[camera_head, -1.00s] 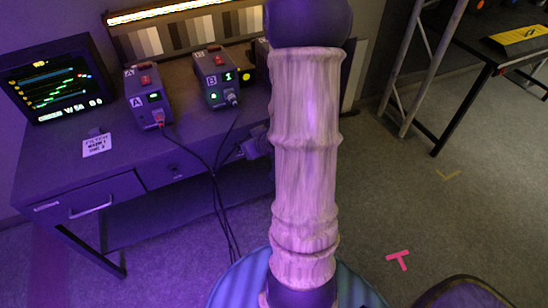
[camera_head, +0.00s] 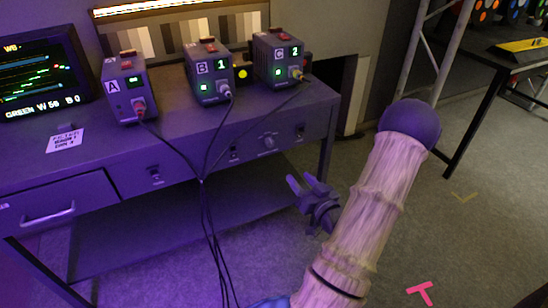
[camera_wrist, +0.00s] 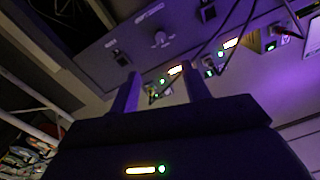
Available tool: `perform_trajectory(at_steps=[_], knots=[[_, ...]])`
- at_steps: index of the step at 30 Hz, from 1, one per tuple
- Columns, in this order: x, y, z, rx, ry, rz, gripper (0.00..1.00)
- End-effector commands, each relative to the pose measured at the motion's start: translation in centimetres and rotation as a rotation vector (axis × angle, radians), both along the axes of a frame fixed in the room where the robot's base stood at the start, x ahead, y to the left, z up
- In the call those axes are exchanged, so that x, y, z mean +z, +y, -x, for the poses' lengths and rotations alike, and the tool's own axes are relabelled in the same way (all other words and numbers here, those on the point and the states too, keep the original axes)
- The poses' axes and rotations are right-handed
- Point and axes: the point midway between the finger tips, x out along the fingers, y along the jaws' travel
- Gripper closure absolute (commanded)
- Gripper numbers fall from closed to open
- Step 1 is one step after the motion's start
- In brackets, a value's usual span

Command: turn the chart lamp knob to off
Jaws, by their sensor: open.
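A round knob (camera_head: 268,142) sits on the desk's dark front panel, right of centre. It also shows in the wrist view (camera_wrist: 160,38), beyond the fingertips, with a small label beside it that is too blurred to read. The chart lamp (camera_head: 160,9) is a lit strip above a grey-step chart (camera_head: 185,38) at the back of the desk. My gripper (camera_head: 303,181) is open and empty, below and right of the knob and apart from it. In the wrist view my gripper's fingers (camera_wrist: 159,75) stand apart with nothing between them.
Boxes A (camera_head: 126,90), B (camera_head: 209,76) and C (camera_head: 279,60) stand on the desk, with black cables (camera_head: 205,205) hanging over its front. Small switches (camera_head: 235,154) flank the knob. A metal truss (camera_head: 421,60) stands right.

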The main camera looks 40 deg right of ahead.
Motion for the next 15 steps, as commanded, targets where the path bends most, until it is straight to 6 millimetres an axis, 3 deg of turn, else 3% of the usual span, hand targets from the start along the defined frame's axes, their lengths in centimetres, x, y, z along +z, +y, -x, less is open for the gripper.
perform_trajectory(at_steps=[10,15], knots=[[0.1,0.0,-0.2,0.000,-0.001,0.001,0.53],[0.1,-0.3,-1.5,0.003,0.000,0.004,0.53]])
